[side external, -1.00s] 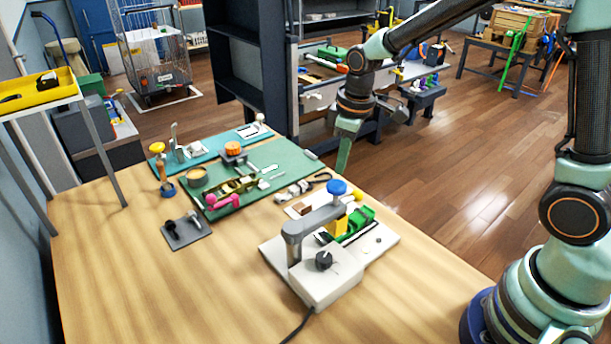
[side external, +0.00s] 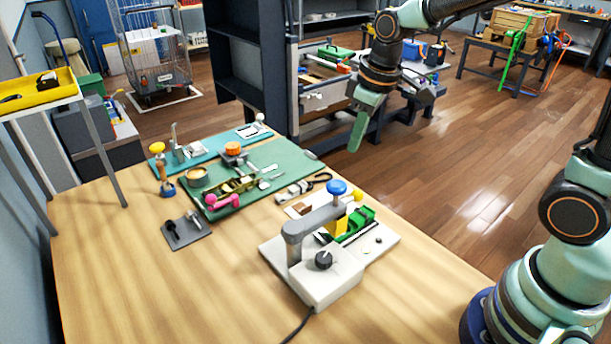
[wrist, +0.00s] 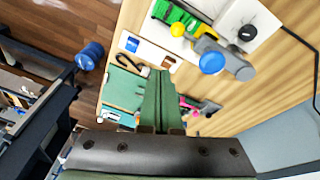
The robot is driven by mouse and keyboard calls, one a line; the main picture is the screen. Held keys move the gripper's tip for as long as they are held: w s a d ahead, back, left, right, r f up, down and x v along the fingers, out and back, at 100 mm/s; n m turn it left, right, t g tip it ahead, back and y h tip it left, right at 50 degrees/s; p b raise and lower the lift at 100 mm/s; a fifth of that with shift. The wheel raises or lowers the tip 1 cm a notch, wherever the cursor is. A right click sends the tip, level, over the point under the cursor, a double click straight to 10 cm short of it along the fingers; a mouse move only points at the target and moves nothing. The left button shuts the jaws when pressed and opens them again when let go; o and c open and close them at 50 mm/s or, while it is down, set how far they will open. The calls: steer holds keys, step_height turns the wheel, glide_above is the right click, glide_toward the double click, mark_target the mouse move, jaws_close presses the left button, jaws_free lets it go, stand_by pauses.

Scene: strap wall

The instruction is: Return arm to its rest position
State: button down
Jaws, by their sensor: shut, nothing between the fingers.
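My gripper (side external: 357,134) is shut and empty. In the side external view it hangs in the air above and beyond the table's right rear edge, pointing down and slightly left. It is apart from everything on the wooden table (side external: 110,270). In the wrist view my closed green fingers (wrist: 158,95) point up the picture, with part of the table behind them.
A white press (side external: 330,280) with a blue knob stands on the table's right side. Green mats (side external: 285,160) hold several small tools. A dark shelf (side external: 235,70) and a workbench (side external: 310,90) stand behind. Open floor (side external: 450,180) lies to the right.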

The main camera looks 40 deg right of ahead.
steer(key=s+d+r+m+t, duration=0.1)
steer(key=s+r+m+t, duration=0.2)
steer(key=s, duration=0.7)
steer(key=shift+d+r+m, duration=0.3)
steer(key=shift+r+m, duration=0.4)
steer(key=shift+r, duration=0.45)
